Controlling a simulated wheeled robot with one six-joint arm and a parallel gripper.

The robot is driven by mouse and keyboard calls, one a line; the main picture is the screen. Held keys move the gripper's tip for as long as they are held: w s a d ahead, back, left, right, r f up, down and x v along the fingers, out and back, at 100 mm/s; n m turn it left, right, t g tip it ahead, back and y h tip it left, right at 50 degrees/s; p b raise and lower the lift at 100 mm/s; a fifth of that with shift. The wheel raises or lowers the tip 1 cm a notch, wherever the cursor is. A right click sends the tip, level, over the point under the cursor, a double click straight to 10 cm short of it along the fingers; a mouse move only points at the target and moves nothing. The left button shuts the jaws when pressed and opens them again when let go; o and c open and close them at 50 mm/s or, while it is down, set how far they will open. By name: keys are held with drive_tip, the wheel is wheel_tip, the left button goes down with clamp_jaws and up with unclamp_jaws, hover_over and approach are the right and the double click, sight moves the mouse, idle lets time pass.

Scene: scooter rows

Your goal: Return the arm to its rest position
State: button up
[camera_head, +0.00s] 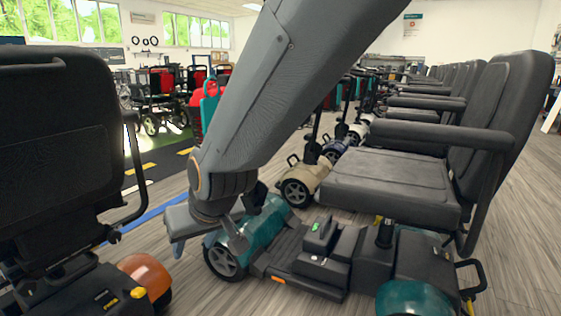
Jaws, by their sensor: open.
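My arm (270,85) reaches down from the top of the view to the wrist at left of centre. My gripper (208,242) hangs below the wrist, pointing down, its fingers spread apart with nothing seen between them. It appears in front of the front end of a teal scooter (262,228); I cannot tell whether it touches the scooter. The arm hides part of the scooter's front and the room behind.
The teal scooter's black seat (390,183) fills the right side. A black seat (62,140) stands close at left, with an orange fender (146,275) below. A beige scooter (306,180) and more scooters line up behind. Grey wood-look floor (185,292) shows between the near scooters.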

drive_tip(key=s+d+r+g+h+p, duration=0.1)
drive_tip(key=s+d+g+h, duration=0.1)
drive_tip(key=s+d, duration=0.8)
drive_tip(key=s+d+r+g+h+p, duration=0.1)
drive_tip(key=s+d+g, duration=0.2)
drive_tip(key=s+d, duration=0.6)
drive_tip(key=d+r+m+p, duration=0.2)
drive_tip(key=d+r+p, duration=0.4)
drive_tip(key=r+p, duration=0.3)
drive_tip(key=s+d+r+m+h+p, duration=0.1)
drive_tip(key=d+r+m+p, duration=0.2)
drive_tip(key=d+r+p, duration=0.3)
drive_tip(key=s+d+r+m+p, duration=0.1)
drive_tip(key=d+r+p, duration=0.5)
drive_tip(key=r+p, duration=0.8)
drive_tip(key=m+p, duration=0.1)
drive_tip(key=p, duration=0.7)
drive_tip(key=shift+d+h+p, duration=0.15)
drive_tip(key=shift+h+p, duration=0.15)
drive_tip(key=shift+h, duration=0.1)
